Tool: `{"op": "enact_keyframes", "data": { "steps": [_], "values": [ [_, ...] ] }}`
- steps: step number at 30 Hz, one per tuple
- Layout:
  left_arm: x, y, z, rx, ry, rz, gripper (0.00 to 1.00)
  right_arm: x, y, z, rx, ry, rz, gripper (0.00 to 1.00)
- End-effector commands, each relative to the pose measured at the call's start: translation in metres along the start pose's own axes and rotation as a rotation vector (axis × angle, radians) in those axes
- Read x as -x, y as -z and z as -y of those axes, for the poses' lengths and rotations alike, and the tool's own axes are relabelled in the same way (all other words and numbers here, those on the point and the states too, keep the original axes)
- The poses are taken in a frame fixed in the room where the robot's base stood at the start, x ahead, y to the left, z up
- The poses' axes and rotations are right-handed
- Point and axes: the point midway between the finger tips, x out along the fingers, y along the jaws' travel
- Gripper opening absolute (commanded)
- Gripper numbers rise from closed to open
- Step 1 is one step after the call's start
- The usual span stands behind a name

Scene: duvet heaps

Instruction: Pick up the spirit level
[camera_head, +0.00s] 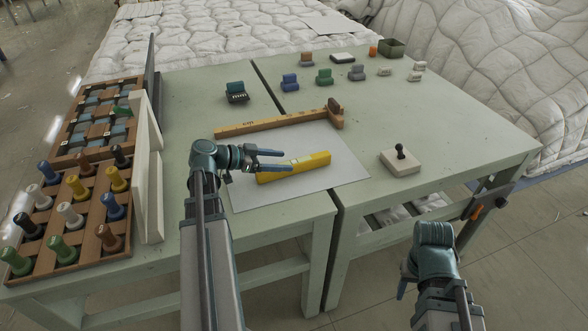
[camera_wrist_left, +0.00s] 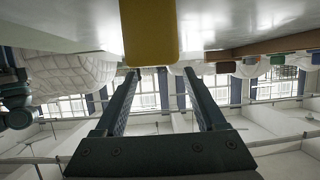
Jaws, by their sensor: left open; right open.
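The yellow spirit level (camera_head: 300,168) lies flat on a pale sheet (camera_head: 345,172) on the green table, slanting up to the right.
A wooden square (camera_head: 270,124) lies just behind the level. A white block with a black knob (camera_head: 401,160) sits to the right. Peg trays (camera_head: 75,225) and upright panels (camera_head: 150,165) stand left. Small coloured blocks (camera_head: 324,76) line the back.

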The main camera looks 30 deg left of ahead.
Motion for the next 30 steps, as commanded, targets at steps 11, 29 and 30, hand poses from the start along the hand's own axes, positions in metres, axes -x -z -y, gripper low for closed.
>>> {"op": "enact_keyframes", "data": {
  "steps": [11,29,30],
  "values": [
    [-0.03,-0.005,0.0,-0.001,-0.003,0.0,0.72,-0.016,0.001,0.002,0.0,0.0,0.0,0.5],
    [-0.052,-0.002,0.0,0.0,0.0,0.0,0.36,-0.022,0.001,0.002,0.0,0.0,0.0,0.5],
    [-0.052,-0.002,0.0,0.0,0.0,0.0,0.29,-0.022,0.001,0.002,0.0,0.0,0.0,0.5]
  ]
}}
